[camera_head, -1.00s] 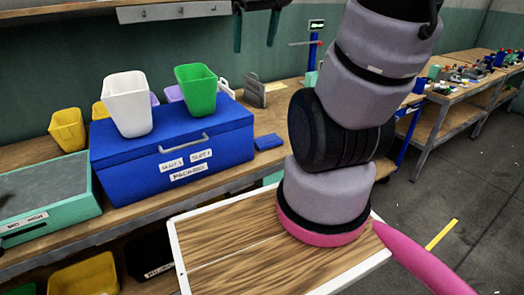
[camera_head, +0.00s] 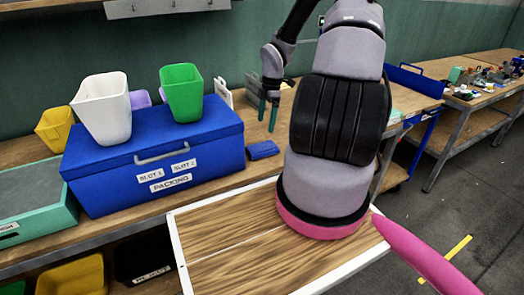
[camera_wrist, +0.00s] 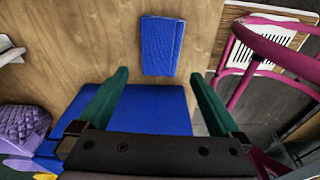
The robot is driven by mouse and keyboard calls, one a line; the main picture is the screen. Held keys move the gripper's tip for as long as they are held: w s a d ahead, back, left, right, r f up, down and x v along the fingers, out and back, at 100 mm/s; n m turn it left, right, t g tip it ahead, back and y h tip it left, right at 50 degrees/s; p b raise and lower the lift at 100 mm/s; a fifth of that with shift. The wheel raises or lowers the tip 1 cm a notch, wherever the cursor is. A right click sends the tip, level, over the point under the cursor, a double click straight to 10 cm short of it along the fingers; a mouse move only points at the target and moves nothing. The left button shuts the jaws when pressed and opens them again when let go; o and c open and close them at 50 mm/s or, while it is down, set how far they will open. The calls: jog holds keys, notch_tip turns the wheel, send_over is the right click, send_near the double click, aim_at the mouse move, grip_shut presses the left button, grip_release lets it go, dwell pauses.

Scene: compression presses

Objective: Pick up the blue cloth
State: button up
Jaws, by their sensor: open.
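The blue cloth (camera_head: 262,150) lies flat and folded on the wooden bench, just right of the blue packing box. In the wrist view the cloth (camera_wrist: 161,46) is a small blue rectangle at the top middle, ahead of my fingertips. My gripper (camera_head: 268,113) is open and empty, with its two green fingers pointing down above and just behind the cloth in the head view. In the wrist view my gripper (camera_wrist: 160,80) has its fingers wide apart, and the cloth shows beyond the space between them. The cloth is fully visible and untouched.
The blue packing box (camera_head: 150,165) stands left of the cloth, carrying a white bin (camera_head: 103,108) and a green bin (camera_head: 182,92). A grey object (camera_head: 258,88) stands behind my gripper.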

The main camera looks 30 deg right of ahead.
aim_at(262, 147)
jog(key=f, duration=0.3)
jog(key=a+f, duration=0.1)
jog(key=f, duration=0.7)
jog(key=shift+w+a, duration=0.1)
jog(key=shift+a, duration=0.05)
jog(key=c, duration=1.1)
notch_tip(262, 147, up, 10)
jog(key=shift+r, duration=0.1)
